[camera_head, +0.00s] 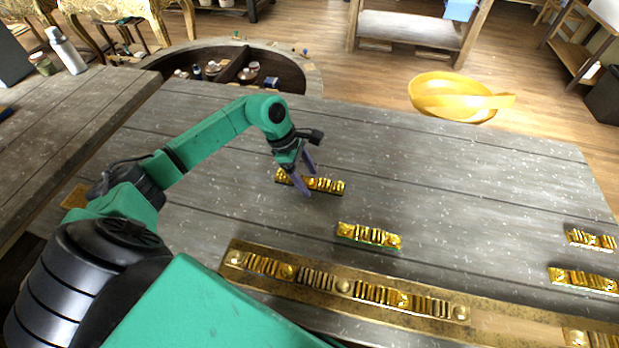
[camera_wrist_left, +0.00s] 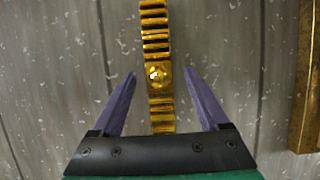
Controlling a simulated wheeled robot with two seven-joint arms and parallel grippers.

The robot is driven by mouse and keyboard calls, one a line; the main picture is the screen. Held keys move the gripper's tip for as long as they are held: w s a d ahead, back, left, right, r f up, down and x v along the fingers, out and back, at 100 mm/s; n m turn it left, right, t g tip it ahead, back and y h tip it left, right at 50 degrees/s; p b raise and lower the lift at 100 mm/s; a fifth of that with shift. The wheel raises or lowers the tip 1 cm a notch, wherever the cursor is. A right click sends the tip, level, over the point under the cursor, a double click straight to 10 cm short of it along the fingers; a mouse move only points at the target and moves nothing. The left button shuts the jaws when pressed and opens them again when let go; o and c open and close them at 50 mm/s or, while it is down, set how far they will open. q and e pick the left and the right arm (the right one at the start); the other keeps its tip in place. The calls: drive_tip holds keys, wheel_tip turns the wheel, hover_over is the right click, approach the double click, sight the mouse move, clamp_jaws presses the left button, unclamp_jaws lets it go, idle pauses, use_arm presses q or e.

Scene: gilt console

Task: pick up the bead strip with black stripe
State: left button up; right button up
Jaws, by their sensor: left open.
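A gold bead strip (camera_head: 326,185) with a dark lower edge lies on the grey plank table, and I take it for the one with the black stripe. My left gripper (camera_head: 309,182) is above it, open, fingers pointing down and hiding part of it. In the left wrist view the strip (camera_wrist_left: 157,45) runs lengthwise between the two open purple fingers (camera_wrist_left: 160,74), with a round boss near the fingertips. No finger visibly grips it. The stripe does not show in that view. My right gripper is not in view.
Another gold strip (camera_head: 369,235) with a greenish edge lies nearer. A long gilt rail (camera_head: 320,290) with several ornaments crosses the front. More strips (camera_head: 583,280) lie at right. A yellow bowl (camera_head: 440,90) stands beyond the far edge. The table's middle right is clear.

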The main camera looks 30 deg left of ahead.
use_arm(q)
drive_tip(key=shift+w, duration=0.1)
drive_tip(key=c, duration=1.2)
clamp_jaws()
drive_tip(key=shift+r, duration=0.1)
